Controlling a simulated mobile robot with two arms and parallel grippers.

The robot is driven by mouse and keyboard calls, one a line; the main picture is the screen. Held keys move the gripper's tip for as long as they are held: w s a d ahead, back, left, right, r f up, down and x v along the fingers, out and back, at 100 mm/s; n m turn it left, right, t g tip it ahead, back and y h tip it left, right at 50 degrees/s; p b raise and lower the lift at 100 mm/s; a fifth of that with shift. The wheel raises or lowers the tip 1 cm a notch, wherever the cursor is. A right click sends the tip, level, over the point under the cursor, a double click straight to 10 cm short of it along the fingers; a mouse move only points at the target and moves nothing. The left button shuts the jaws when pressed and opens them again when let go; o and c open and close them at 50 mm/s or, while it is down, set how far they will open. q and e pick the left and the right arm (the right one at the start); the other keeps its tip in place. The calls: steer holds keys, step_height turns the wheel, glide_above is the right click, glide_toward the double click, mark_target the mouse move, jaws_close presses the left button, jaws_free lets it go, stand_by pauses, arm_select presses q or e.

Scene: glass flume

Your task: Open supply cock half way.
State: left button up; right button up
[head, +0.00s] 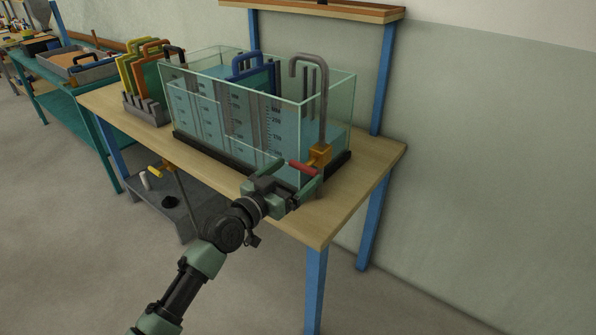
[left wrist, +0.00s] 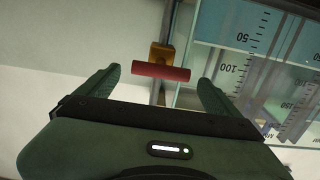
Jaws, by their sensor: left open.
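The supply cock has a brass body (head: 320,154) and a red handle (head: 303,169). It sits on the grey hooked pipe (head: 325,105) at the right end of the glass flume tank (head: 205,110). In the left wrist view the red handle (left wrist: 161,71) lies crosswise in front of the brass body (left wrist: 161,53). My left gripper (head: 301,172) is open at the handle. In the left wrist view its fingertips (left wrist: 160,79) stand on either side of the handle's ends, with a visible gap at each side. My right gripper is not in view.
The tank stands on a wooden table (head: 345,205) with blue legs. A grey rack (head: 147,110) holds coloured handled plates at its left. A wooden wall shelf (head: 320,10) is above. Floor at right is clear.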

arm_select(q)
steer(key=shift+x, duration=0.8)
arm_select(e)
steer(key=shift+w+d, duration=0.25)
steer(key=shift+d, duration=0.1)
arm_select(q)
steer(key=c, duration=1.4)
steer(key=shift+n, duration=0.3)
steer(key=n, duration=0.3)
steer(key=shift+w+a+f+n, duration=0.1)
steer(key=shift+f+n, duration=0.05)
steer(key=shift+n, duration=2.05)
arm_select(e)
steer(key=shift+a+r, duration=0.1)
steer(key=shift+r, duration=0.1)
